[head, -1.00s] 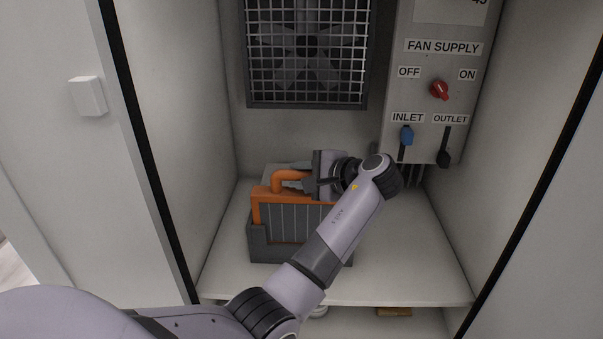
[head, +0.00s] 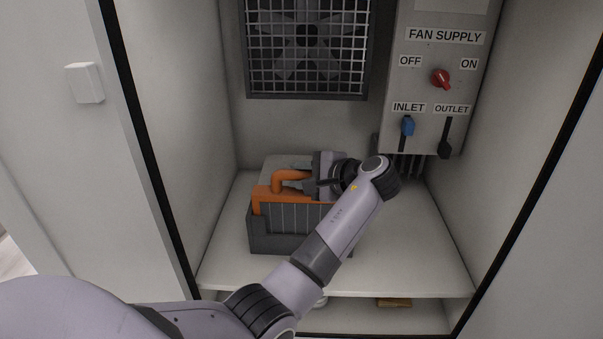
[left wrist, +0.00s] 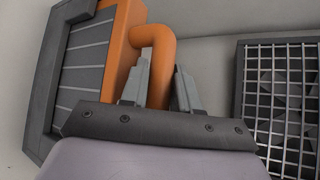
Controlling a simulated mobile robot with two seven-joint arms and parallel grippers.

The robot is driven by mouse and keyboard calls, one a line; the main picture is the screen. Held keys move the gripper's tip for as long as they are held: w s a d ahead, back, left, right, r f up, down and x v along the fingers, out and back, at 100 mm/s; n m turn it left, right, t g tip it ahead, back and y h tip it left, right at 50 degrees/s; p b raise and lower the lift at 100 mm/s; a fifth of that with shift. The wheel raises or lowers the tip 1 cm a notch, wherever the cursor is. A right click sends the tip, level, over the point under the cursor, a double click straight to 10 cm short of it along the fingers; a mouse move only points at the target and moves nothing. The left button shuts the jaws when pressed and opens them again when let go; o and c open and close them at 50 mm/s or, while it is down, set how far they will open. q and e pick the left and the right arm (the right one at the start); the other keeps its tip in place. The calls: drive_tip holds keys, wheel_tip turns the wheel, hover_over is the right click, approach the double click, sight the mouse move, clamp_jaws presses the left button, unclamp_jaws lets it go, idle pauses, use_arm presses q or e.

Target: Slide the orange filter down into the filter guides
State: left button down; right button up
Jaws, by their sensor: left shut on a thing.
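The orange filter (head: 266,192) has an orange frame, grey pleats and an orange handle. It stands in the dark grey filter guides (head: 262,242) on the cabinet shelf, its lower part hidden inside them and its orange top edge above their rim. My left gripper (head: 296,180) is shut on the filter's handle. In the left wrist view the fingers (left wrist: 160,85) sit on either side of the orange handle (left wrist: 153,42), with the filter and guides at the left. My arm covers the right part of the filter. My right gripper is not in view.
A fan behind a mesh grille (head: 307,48) is on the back wall. A fan supply box (head: 440,75) with a red knob, a blue inlet lever and a black outlet lever is at the right. The shelf (head: 410,255) is bare right of my arm.

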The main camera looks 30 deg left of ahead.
use_arm(q)
drive_tip(key=shift+f, duration=0.1)
drive_tip(key=c, duration=0.8)
unclamp_jaws()
drive_tip(key=shift+o, duration=0.2)
drive_tip(key=shift+s+f, duration=0.1)
drive_tip(key=shift+f, duration=0.05)
drive_tip(key=v, duration=0.7)
drive_tip(key=shift+d+r+b, duration=0.1)
drive_tip(key=shift+r+b, duration=0.15)
drive_tip(key=shift+b, duration=0.15)
